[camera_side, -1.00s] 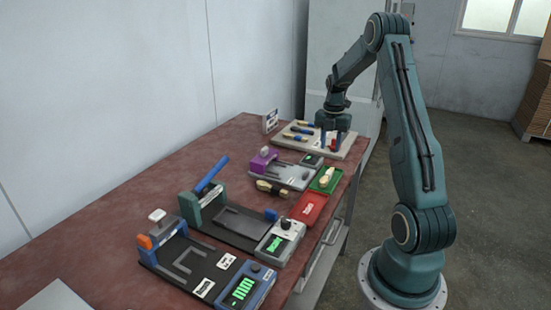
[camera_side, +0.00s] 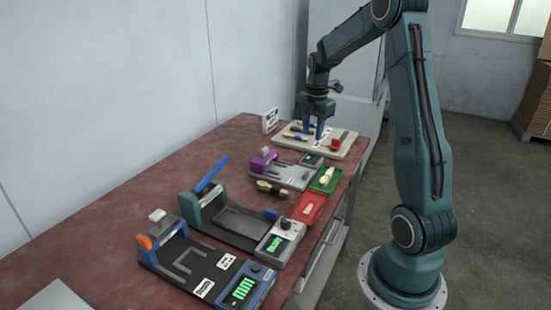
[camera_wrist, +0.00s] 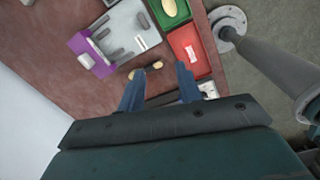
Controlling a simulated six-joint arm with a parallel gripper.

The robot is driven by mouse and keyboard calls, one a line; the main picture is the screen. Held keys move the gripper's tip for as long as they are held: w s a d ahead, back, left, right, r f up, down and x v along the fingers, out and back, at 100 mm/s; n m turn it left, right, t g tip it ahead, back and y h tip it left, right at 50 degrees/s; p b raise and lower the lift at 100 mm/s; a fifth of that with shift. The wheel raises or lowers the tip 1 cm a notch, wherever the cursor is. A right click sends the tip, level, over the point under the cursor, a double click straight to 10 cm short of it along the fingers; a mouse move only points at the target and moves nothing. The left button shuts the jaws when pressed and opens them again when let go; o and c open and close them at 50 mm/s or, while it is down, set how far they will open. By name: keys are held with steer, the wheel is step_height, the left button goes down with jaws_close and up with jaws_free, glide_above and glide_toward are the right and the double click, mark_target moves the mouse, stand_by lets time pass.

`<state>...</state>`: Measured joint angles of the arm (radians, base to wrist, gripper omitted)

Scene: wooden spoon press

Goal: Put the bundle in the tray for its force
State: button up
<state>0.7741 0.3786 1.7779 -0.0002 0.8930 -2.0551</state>
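A pale wooden bundle with a dark band (camera_side: 273,188) lies on the red-brown table beside the purple-ended device; it also shows in the wrist view (camera_wrist: 152,66), beyond my fingertips. A red tray (camera_side: 318,200) stands to its right with a small pale item or label inside; the wrist view shows this tray (camera_wrist: 203,66) too. A green tray (camera_side: 334,171) behind it holds a pale yellow piece.
The light board (camera_side: 350,150) carries several dark-and-yellow pieces and a red block (camera_side: 335,145). The purple-ended device (camera_side: 261,162), a green clamp device (camera_side: 205,205) and an orange-and-blue device (camera_side: 165,235) line the table. A small sign (camera_side: 270,120) stands at the back.

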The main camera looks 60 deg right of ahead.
steer(key=s+a+r+m+t, duration=0.15)
steer(key=a+r+m, duration=0.3)
steer(key=a, duration=0.55)
steer(key=s+a+r+m+t, duration=0.1)
steer(key=s+a+r+m, duration=0.15)
steer(key=a+r, duration=0.55)
steer(key=s+a+f+m+t, duration=0.2)
steer(key=s+a+m, duration=0.5)
steer(key=s+a, duration=0.4)
steer(key=shift+a+f+m+y, duration=0.15)
steer(key=shift+a+m+y, duration=0.15)
steer(key=shift+a, duration=1.2)
